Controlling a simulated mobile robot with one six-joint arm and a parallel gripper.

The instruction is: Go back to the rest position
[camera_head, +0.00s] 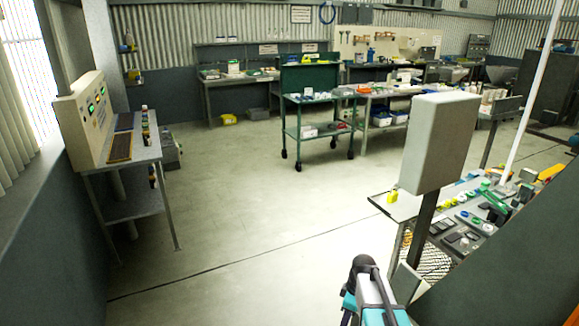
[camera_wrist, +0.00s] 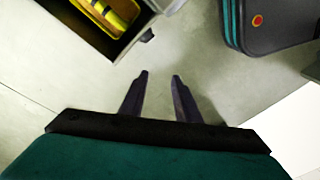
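My gripper (camera_wrist: 160,80) shows in the wrist view with its two dark fingers apart. Nothing is between them, and bare pale floor lies beyond the fingertips. In the head view part of my arm shows at the bottom, right of the middle, in teal, white and black. The fingers cannot be made out in the head view.
A table with small parts (camera_head: 403,206) stands at right, beside a grey box on a post (camera_head: 440,140). A console bench (camera_head: 122,150) stands at left. A green cart (camera_head: 310,80) and workbenches stand at the back. The middle floor (camera_head: 230,200) is clear. An open drawer (camera_wrist: 75,22) holds yellow items.

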